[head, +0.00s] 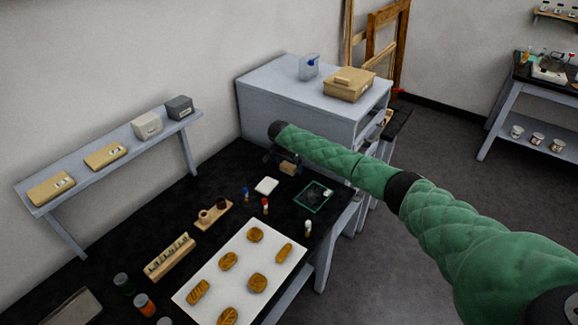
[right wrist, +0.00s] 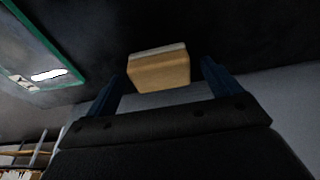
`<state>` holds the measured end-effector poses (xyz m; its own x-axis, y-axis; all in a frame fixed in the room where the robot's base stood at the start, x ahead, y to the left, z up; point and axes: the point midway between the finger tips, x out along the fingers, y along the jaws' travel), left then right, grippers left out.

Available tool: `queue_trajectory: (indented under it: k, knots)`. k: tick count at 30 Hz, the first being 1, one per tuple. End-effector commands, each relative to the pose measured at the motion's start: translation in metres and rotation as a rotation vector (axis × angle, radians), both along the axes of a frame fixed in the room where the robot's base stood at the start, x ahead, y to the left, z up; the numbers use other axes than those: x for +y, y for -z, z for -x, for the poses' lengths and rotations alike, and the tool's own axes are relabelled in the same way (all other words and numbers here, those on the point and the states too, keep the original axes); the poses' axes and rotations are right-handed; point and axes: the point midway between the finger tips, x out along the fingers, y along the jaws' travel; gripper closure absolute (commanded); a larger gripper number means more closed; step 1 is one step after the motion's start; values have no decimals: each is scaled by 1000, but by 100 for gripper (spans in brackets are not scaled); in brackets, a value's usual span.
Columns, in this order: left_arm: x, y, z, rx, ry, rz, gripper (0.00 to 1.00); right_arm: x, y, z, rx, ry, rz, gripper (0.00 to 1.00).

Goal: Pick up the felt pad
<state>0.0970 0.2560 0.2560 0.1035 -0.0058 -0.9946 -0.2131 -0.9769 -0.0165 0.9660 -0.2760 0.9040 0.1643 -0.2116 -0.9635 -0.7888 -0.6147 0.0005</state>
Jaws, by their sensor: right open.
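A small tan block with a pale layer along one face, which looks like the felt pad (head: 288,169), lies on the black worktop near the grey cabinet. It also shows in the right wrist view (right wrist: 160,72). My right gripper (head: 284,159) is low over the worktop beside it. In the right wrist view, my right gripper's fingers (right wrist: 161,69) are open, with the block lined up in the gap between their tips and dark space on both sides. I cannot tell how deep it sits between them. My left gripper is not in view.
A green-edged square plate (head: 314,197) and a white pad (head: 266,186) lie close by. Small bottles (head: 265,206) and a white board (head: 282,260) with several brown pieces are nearer. The grey cabinet (head: 300,105) stands behind my right gripper.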

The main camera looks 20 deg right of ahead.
Motion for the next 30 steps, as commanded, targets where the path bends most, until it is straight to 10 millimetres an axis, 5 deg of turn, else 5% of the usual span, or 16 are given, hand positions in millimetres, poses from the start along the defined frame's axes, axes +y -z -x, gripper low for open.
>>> queue_trajectory:
  k: [9,16,18,30]
  knots:
    - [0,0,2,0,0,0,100,-1,3,-1,-1,0,-1,13]
    - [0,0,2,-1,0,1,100,-1,3,0,-1,0,-1,58]
    - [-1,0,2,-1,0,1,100,-1,3,0,-1,0,-1,63]
    - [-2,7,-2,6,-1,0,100,-1,-5,-1,-2,-1,-1,63]
